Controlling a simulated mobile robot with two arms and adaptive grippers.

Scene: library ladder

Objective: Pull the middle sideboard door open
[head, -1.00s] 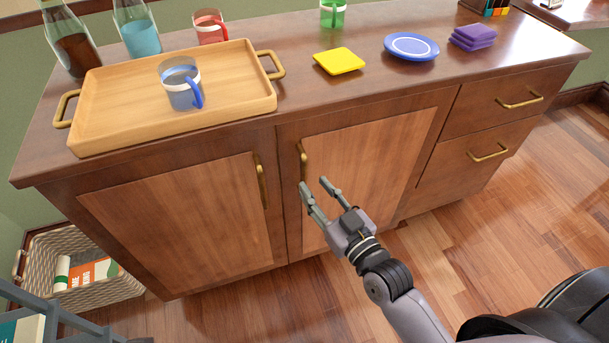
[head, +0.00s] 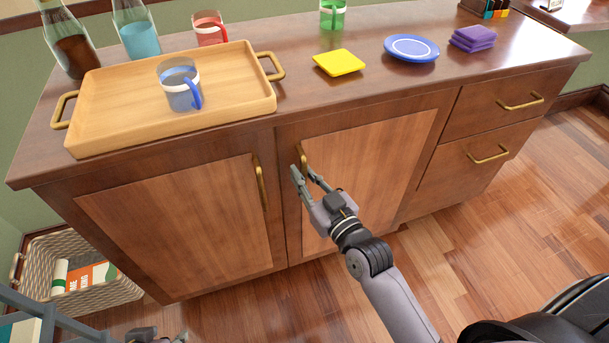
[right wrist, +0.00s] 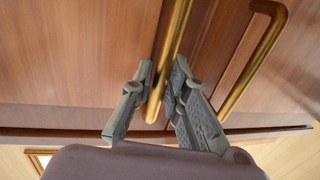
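The middle sideboard door (head: 375,165) is shut. It has an upright brass handle (head: 303,153) near its left edge. My right gripper (head: 300,172) is at this handle, covering its lower part in the head view. In the right wrist view the handle (right wrist: 173,45) runs between the two open fingers (right wrist: 160,88), with its end near the fingertips. The right-hand finger there looks very close to the bar; I cannot tell if it touches. My left gripper (head: 157,335) just shows at the bottom edge, mostly cut off, so its opening cannot be read.
The left door (head: 180,225) is shut, its brass handle (head: 260,182) close beside; it also shows in the right wrist view (right wrist: 258,62). Drawers (head: 485,155) are on the right. A wooden tray (head: 115,128) with a cup stands on top. A basket (head: 105,297) is at lower left.

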